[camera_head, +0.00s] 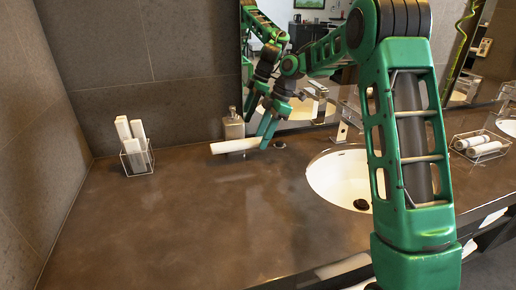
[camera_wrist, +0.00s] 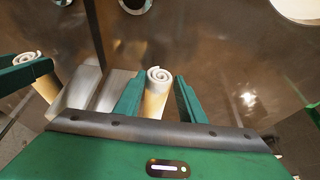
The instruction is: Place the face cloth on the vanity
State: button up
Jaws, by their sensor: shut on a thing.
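The face cloth (camera_head: 235,146) is a white roll lying sideways near the back of the brown vanity top (camera_head: 220,215), in front of a soap dispenser. My gripper (camera_head: 266,133) reaches down from the right and is shut on the roll near its right end. In the wrist view the cloth (camera_wrist: 157,92) shows its spiral end between the two green fingers of my gripper (camera_wrist: 159,98). The cloth is at or just above the vanity surface; I cannot tell whether it touches. The gripped part is partly hidden by the fingers.
A soap dispenser (camera_head: 233,127) stands just behind the cloth. A wire holder (camera_head: 137,163) with upright white rolls is at left, and another basket (camera_head: 478,150) at right. The sink (camera_head: 335,180) and faucet (camera_head: 346,118) are right. The mirror (camera_head: 300,60) is behind. The front-left vanity is clear.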

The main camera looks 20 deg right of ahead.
jog(key=shift+f, duration=1.85)
jog(key=o, duration=1.1)
jog(key=v, duration=1.2)
jog(key=shift+r, duration=0.1)
